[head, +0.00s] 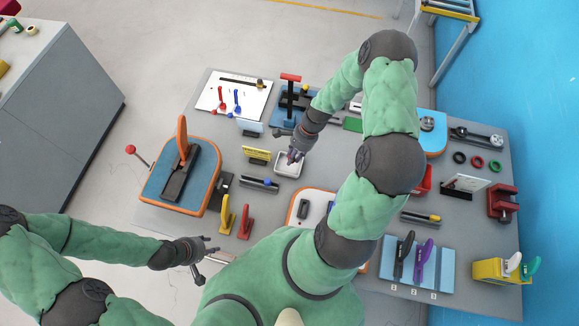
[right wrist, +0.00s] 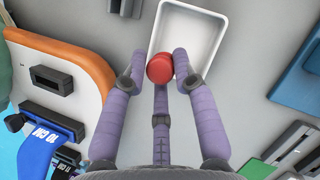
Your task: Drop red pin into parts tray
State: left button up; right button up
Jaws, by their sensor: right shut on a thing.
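The parts tray is a white, shallow, rectangular tray (head: 287,172) near the middle of the table in the head view. It also shows at the top of the right wrist view (right wrist: 207,32), and no part lies in its visible floor. My right gripper (head: 293,156) is over the tray. In the right wrist view its purple fingers are closed around the red pin (right wrist: 158,70), which overlaps the tray's near left side in the picture. Only the pin's round red end shows clearly. My left gripper (head: 207,253) is spread open and empty near the table's front left edge.
An orange-rimmed blue board (head: 158,187) with an upright lever stands left. A rack with black and purple handles (head: 420,262) is at the front right.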

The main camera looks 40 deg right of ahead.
jog(key=shift+f, duration=0.4)
jog(key=o, duration=1)
jog(key=shift+r, duration=0.1)
jog(key=v, duration=1.2)
jog(key=shift+s+a, duration=0.15)
